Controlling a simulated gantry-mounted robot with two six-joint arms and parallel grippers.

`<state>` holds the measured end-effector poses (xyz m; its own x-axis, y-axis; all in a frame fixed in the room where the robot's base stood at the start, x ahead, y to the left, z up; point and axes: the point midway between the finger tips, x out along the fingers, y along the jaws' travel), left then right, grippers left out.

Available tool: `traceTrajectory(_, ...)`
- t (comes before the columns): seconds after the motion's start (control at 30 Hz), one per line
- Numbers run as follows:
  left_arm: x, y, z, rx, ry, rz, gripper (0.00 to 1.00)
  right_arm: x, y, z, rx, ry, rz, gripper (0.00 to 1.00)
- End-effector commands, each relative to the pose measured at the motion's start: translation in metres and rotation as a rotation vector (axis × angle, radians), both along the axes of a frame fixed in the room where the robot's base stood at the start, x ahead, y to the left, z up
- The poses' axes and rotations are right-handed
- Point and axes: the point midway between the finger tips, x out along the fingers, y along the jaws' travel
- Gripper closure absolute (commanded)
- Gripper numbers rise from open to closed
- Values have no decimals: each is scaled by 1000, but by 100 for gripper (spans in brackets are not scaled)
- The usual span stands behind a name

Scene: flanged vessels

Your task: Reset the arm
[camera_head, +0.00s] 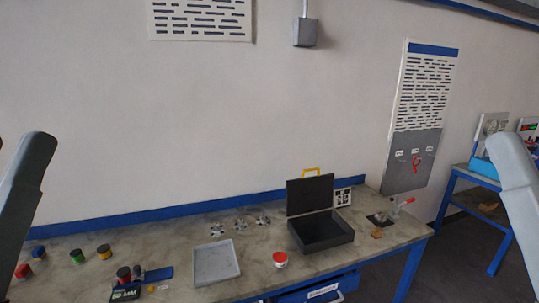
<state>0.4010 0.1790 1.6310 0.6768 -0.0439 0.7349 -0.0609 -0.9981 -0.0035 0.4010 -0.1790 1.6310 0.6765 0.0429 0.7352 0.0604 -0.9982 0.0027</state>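Parts of my two arms show at the picture's sides: a dark link of my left arm at the left edge and a grey-white link of my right arm at the right edge. Neither gripper is in the frame, so I cannot see their fingers or anything they hold. Both visible links stand over the near side, apart from the workbench (180,250).
An open black case (322,231), a grey tray (215,262) and a white-red jar (280,259) stand on the bench. Several small coloured containers (77,256) sit at the left. A blue shelf table (468,189) stands at the right.

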Motion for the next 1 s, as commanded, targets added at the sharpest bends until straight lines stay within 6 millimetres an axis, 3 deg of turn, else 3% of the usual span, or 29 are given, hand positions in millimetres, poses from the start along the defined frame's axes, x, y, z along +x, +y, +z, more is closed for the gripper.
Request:
traceTrajectory(0.03,0,0,52,0,0,0,51,0,0,52,0,0,0,50)
traceTrajectory(0.1,0,0,86,0,0,0,51,0,0,86,0,0,0,50)
traceTrajectory(0.3,0,0,170,-1,0,1,51,0,0,171,0,0,0,50)
traceTrajectory(0.4,0,0,193,-1,1,1,51,0,0,193,0,0,0,50)
traceTrajectory(0.53,0,0,201,-1,1,1,51,0,0,201,0,1,0,50)
traceTrajectory(0.8,0,0,194,-1,0,1,51,0,0,194,0,1,0,50)
traceTrajectory(0.87,0,0,186,-1,0,1,51,0,0,186,0,1,0,50)
traceTrajectory(1.0,0,0,147,-1,0,1,51,0,0,146,0,0,0,50)
